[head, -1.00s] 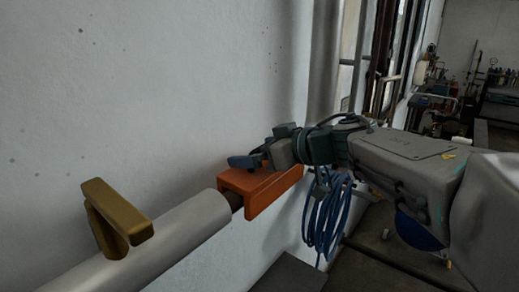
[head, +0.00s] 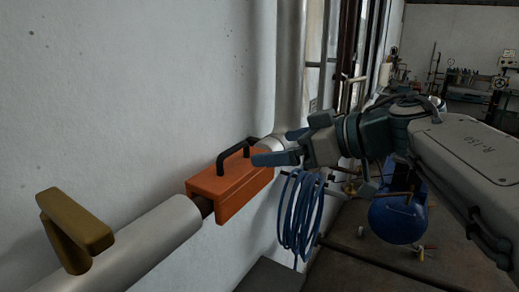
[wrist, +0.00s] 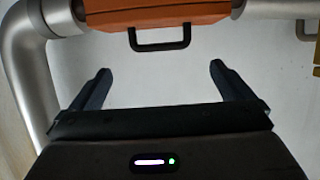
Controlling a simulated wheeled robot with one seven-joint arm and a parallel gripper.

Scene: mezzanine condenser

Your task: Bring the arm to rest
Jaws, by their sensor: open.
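My gripper (head: 278,148) is open and empty in the head view, just right of an orange block with a black handle (head: 236,154). In the wrist view my gripper's two fingers (wrist: 160,83) stand wide apart with only pale wall between them. The orange block (wrist: 155,14) and its black handle (wrist: 160,44) lie beyond the fingertips there, apart from them. The orange block sits on a grey pipe (head: 140,240) along the wall.
A brass-coloured lever (head: 72,228) stands on the pipe at the left. A coil of blue hose (head: 300,215) hangs below my gripper. A blue round tank (head: 398,218) stands under my arm. A bent grey pipe (wrist: 30,60) runs at the left of the wrist view.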

